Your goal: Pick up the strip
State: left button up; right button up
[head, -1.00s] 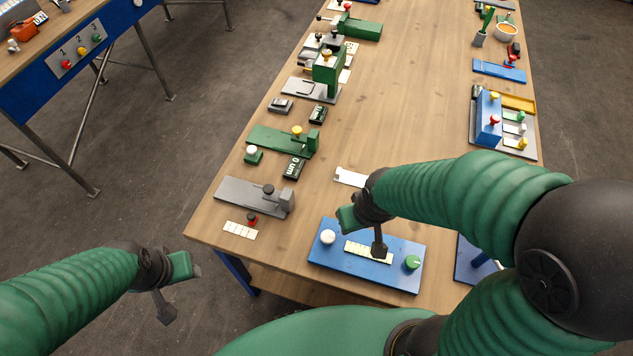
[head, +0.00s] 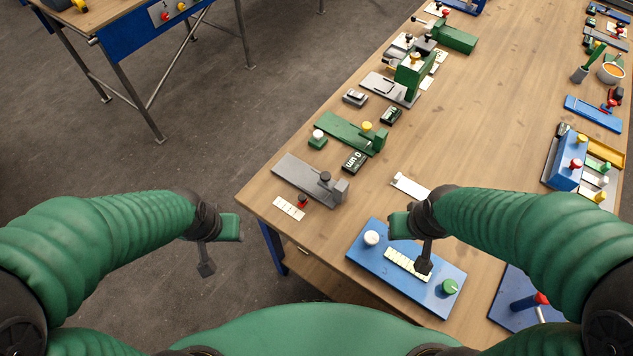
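A pale segmented strip (head: 402,261) lies on a blue plate (head: 375,262) with a white knob (head: 371,237) and a green knob (head: 449,286), near the table's front edge. My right gripper (head: 424,266) points down at the strip's right end and hides part of it; I cannot tell whether it touches. Its fingers look close together, but a gap cannot be made out. My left gripper (head: 206,268) hangs over the floor, left of the table, away from everything. A second pale segmented strip (head: 289,208) lies at the table's left edge, and a white piece (head: 410,186) lies behind the blue plate.
A grey fixture (head: 305,180) and a green fixture (head: 345,131) stand along the table's left side. A blue base with a red-tipped lever (head: 530,301) is at front right. The table's middle (head: 480,120) is clear. Another bench (head: 130,40) stands at back left.

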aim_at(413, 189)
jog(key=i+j+z, duration=0.15)
jog(key=z, duration=0.25)
jog(key=i+j+z, duration=0.15)
jog(key=z, duration=0.25)
jog(key=i+j+z, duration=0.1)
jog(key=j+z, duration=0.15)
jog(key=z, duration=0.15)
